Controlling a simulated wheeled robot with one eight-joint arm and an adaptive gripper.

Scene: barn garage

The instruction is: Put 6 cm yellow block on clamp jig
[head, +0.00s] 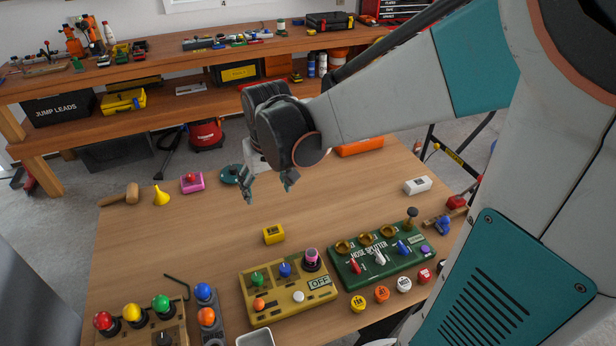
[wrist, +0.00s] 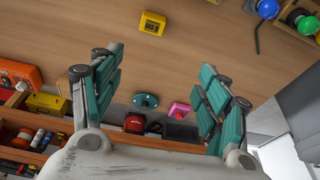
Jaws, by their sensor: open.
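The yellow block (head: 273,235) lies on the wooden table, just behind the yellow OFF board. It has a dark mark on its top and also shows near the top of the wrist view (wrist: 152,23). My gripper (head: 268,188) is open and empty above the table, behind the block in the head view. In the wrist view its teal-padded fingers (wrist: 155,63) are spread wide, with the block beyond the tips. A small blue fixture on a wooden base (head: 444,226) at the table's right edge may be the clamp jig; I cannot tell for sure.
The yellow OFF board (head: 290,290) and green hose splitter board (head: 380,257) stand along the front. A mallet (head: 120,194), yellow funnel (head: 161,196), pink box (head: 192,183) and white box (head: 417,185) lie farther back. The table's middle is mostly clear.

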